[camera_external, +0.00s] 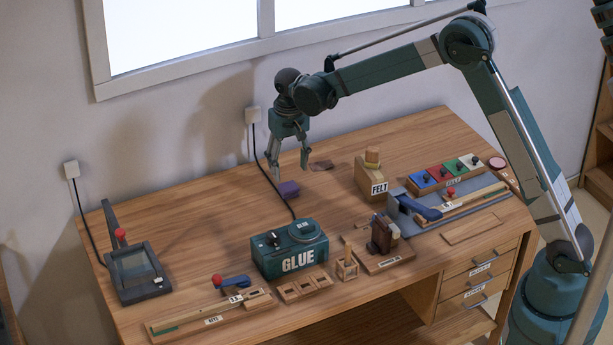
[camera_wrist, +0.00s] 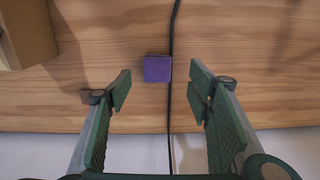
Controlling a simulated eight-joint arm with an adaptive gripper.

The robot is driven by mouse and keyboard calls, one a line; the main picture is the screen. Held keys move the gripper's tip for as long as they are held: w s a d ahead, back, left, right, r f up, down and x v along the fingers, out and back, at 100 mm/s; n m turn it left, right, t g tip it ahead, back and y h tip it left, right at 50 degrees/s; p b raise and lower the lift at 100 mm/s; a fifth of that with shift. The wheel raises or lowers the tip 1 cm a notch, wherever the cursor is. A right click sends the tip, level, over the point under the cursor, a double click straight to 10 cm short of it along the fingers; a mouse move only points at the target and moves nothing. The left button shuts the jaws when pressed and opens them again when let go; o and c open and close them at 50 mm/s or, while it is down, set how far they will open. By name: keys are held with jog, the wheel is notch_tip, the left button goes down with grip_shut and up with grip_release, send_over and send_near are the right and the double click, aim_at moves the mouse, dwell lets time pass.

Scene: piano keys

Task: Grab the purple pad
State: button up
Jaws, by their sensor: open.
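The purple pad (camera_external: 289,188) is a small block on the wooden desk, behind the green glue box. In the wrist view the purple pad (camera_wrist: 157,69) lies flat, with a black cord running along its right edge. My gripper (camera_external: 290,174) is above the desk near the pad, pointing down. In the wrist view my gripper (camera_wrist: 160,85) has its two green fingers spread wide, with nothing between them. The pad shows beyond the fingertips, roughly centred between them. I cannot tell the exact height of the fingertips above it.
The green glue box (camera_external: 290,250) stands in front of the pad, its black cord (camera_external: 268,172) passing close by. A wooden felt box (camera_external: 372,178) stands to the right, and it shows at the upper left of the wrist view (camera_wrist: 32,35). The desk (camera_external: 200,215) left of the pad is clear.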

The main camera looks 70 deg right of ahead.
aim_at(289, 187)
jog(key=shift+w+d+f, duration=0.25)
jog(key=shift+d+f, duration=0.25)
jog(key=shift+f, duration=0.2)
jog(key=shift+f, duration=1.25)
jog(key=shift+s+f+b, duration=0.1)
jog(key=shift+f+b, duration=0.35)
jog(key=shift+f, duration=2.15)
jog(key=c, duration=0.9)
